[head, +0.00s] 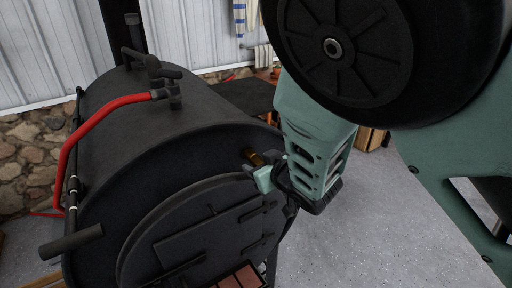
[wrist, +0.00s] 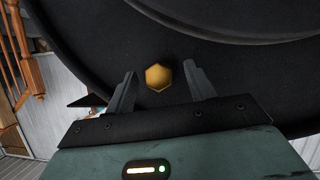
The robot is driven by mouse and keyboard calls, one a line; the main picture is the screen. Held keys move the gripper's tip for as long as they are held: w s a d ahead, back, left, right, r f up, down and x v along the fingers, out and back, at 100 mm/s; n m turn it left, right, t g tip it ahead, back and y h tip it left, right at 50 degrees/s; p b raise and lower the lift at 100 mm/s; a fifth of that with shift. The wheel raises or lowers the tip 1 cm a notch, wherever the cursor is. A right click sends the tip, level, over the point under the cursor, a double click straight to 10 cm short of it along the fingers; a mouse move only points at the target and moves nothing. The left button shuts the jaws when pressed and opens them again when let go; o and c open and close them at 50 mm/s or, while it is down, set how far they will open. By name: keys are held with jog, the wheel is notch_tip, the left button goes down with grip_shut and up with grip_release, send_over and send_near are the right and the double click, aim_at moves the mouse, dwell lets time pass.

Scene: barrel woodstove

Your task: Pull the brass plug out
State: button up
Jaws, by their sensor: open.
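The brass plug (wrist: 159,77) is a hexagonal, gold-coloured head on the black front face of the barrel stove (head: 182,137). In the wrist view it shows between my two open fingers, with dark gaps on both sides. My gripper (wrist: 160,90) is open and holds nothing. In the head view the plug (head: 255,158) is a small brass spot at the upper right of the stove front, and my gripper (head: 262,172) is right at it, partly hiding it. I cannot tell whether the fingers touch the plug.
A red pipe (head: 92,135) and a black handle (head: 72,242) are on the stove's left side. The round stove door (head: 170,245) lies below and left of my gripper. A wooden railing (wrist: 22,60) shows at the wrist view's left. Grey floor (head: 370,235) is clear at right.

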grip_shut()
jog(key=shift+s+d+f, duration=0.1)
jog(key=shift+s+d, duration=0.55)
jog(key=shift+s, duration=0.35)
dwell(1.0)
jog(key=shift+s+d+b, duration=0.5)
jog(key=shift+s+d, duration=0.25)
jog(key=shift+s, duration=0.35)
jog(key=shift+f, duration=0.1)
jog(key=shift+s+d+b, duration=0.2)
jog(key=shift+s+d, duration=0.2)
jog(key=shift+s, duration=0.25)
jog(key=shift+s+d+b, duration=0.15)
jog(key=shift+s+d, duration=0.25)
jog(key=shift+s, duration=0.2)
jog(key=shift+d+f, duration=0.1)
